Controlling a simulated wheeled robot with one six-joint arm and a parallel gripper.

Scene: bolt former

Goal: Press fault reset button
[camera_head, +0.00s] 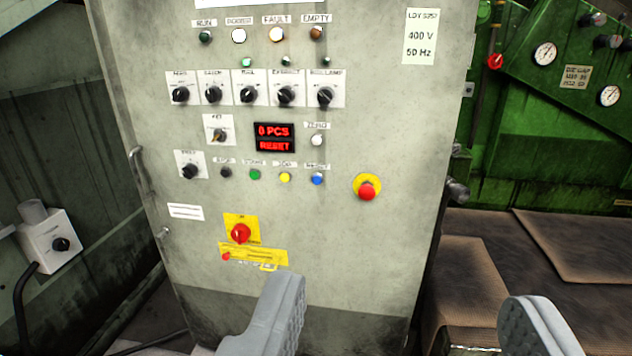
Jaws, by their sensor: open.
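A grey control cabinet (375,250) fills the middle of the view. The blue button (317,179) sits at the right end of a row of small buttons, under a blurred label that seems to read RESET. Left of it are a yellow (285,178), a green (255,175) and a black button (226,173). The FAULT lamp (277,34) near the top looks pale and bright. A red display (274,138) reads "0 PCS RESET". My gripper (408,292) is open and empty, its two grey fingers wide apart at the bottom, lower in the picture than the blue button.
A red emergency stop (367,190) on a yellow disc lies right of the blue button. A red rotary switch (241,233) is below left. Several black selector knobs run above. Green machinery with gauges (545,54) stands at right; a grey switch box (50,242) is at left.

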